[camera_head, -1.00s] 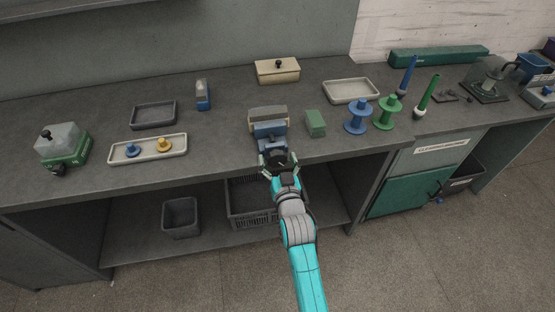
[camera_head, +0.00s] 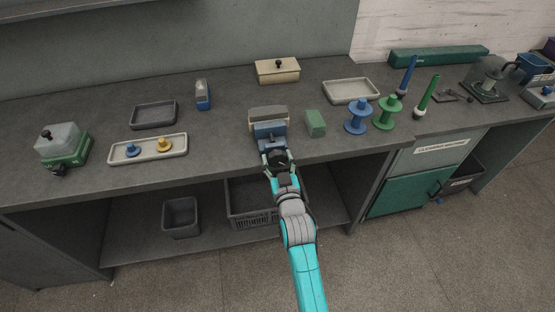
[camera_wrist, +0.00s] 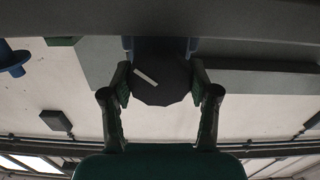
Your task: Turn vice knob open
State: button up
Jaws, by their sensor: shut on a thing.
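The vice (camera_head: 268,128), with a blue body and grey-beige jaws, sits near the front edge of the bench. Its dark round knob (camera_wrist: 160,82) has a white mark and fills the middle of the wrist view; the mark slants down to the right there. My gripper (camera_head: 277,160) is at the vice's front, with its fingers on both sides of the knob. In the wrist view my gripper (camera_wrist: 160,88) is shut on the knob. In the head view the knob is mostly hidden by the gripper.
A green block (camera_head: 315,123) stands right of the vice, with blue (camera_head: 358,117) and green (camera_head: 386,113) spools beyond it. A tray (camera_head: 148,148) with two small knobbed pieces lies to the left. A crate (camera_head: 250,200) sits on the shelf below my arm.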

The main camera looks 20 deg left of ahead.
jog(key=shift+n, duration=2)
jog(key=o, duration=1.2)
jog(key=shift+c, duration=0.2)
jog(key=v, duration=1.2)
